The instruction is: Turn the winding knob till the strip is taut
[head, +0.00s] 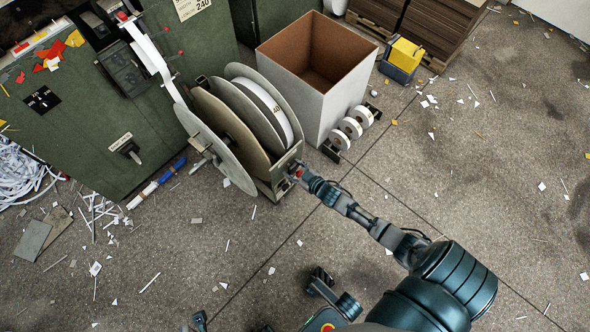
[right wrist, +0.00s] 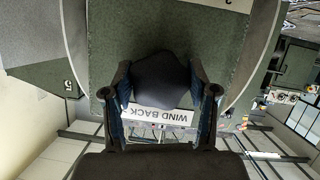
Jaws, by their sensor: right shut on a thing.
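The reel stand (head: 275,190) holds several large discs (head: 215,150) side by side, with a white roll (head: 268,108) between them. A white strip (head: 150,52) runs from the green machine down to the reels; I cannot tell how tight it is. My right gripper (head: 297,172) is at the stand's near right end. In the right wrist view, my right gripper (right wrist: 165,110) is shut on the dark rounded winding knob (right wrist: 160,80), one finger on each side. A "WIND BACK" label (right wrist: 160,114) shows beyond the knob. A dark part low in the head view may be my left gripper (head: 320,280); its fingers are unclear.
The green machine (head: 95,130) stands left of the reels. A large open bin (head: 345,85) stands behind, with small white rolls (head: 350,127) beside it. Stacked board (head: 440,30) and a yellow box (head: 405,55) are further back. The floor (head: 480,160) on the right is open, with paper scraps.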

